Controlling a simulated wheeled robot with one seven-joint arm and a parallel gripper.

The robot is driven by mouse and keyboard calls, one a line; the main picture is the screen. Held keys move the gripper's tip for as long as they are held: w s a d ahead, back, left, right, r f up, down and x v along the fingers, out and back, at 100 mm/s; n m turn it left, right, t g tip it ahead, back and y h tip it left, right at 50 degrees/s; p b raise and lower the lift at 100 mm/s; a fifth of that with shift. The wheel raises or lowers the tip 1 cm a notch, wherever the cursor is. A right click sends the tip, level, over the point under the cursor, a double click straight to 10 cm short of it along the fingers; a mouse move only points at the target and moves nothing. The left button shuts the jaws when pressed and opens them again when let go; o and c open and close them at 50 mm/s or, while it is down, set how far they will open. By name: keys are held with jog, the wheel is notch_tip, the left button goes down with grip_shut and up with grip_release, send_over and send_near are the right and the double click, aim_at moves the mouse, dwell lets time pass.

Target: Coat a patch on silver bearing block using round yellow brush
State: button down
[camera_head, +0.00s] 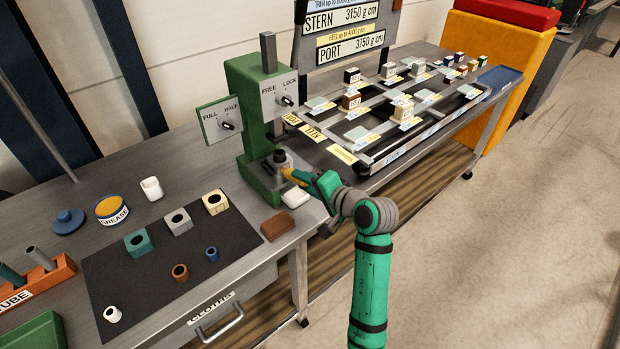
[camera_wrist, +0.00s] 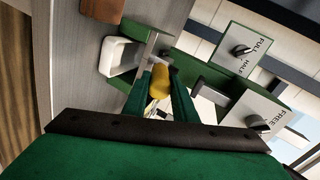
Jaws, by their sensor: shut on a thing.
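My gripper (camera_head: 302,179) is at the foot of the green press, at the near end of the bench. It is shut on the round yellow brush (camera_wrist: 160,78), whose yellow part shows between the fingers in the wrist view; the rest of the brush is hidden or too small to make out. The silver bearing block (camera_head: 178,221), a grey cube with a round bore, sits on the dark mat (camera_head: 150,270) between a teal block (camera_head: 138,242) and a cream block (camera_head: 215,202). My gripper is well to the right of it, apart from it.
A green press (camera_head: 245,110) with levers stands beside my gripper. A white dish (camera_head: 295,197) and brown block (camera_head: 277,225) lie near it. A grease tin (camera_head: 112,209), blue lid (camera_head: 69,221) and white cup (camera_head: 152,188) stand behind the mat. A rack of small blocks is right.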

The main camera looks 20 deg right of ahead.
jog(key=shift+a, duration=0.2)
jog(key=s+d, duration=0.2)
jog(key=s, duration=0.3)
jog(key=shift+s, duration=0.4)
dwell(0.4)
jog(key=s, duration=0.1)
jog(key=s+d, duration=0.1)
jog(key=shift+s, duration=0.4)
dwell(0.6)
jog(key=shift+w+a, duration=0.45)
jog(key=shift+w, duration=0.7)
jog(key=shift+w+a, duration=0.4)
jog(key=shift+w, duration=0.7)
jog(key=shift+w+a, duration=0.45)
jog(key=shift+w, duration=0.7)
jog(key=shift+w+a, duration=0.3)
jog(key=shift+w, duration=0.5)
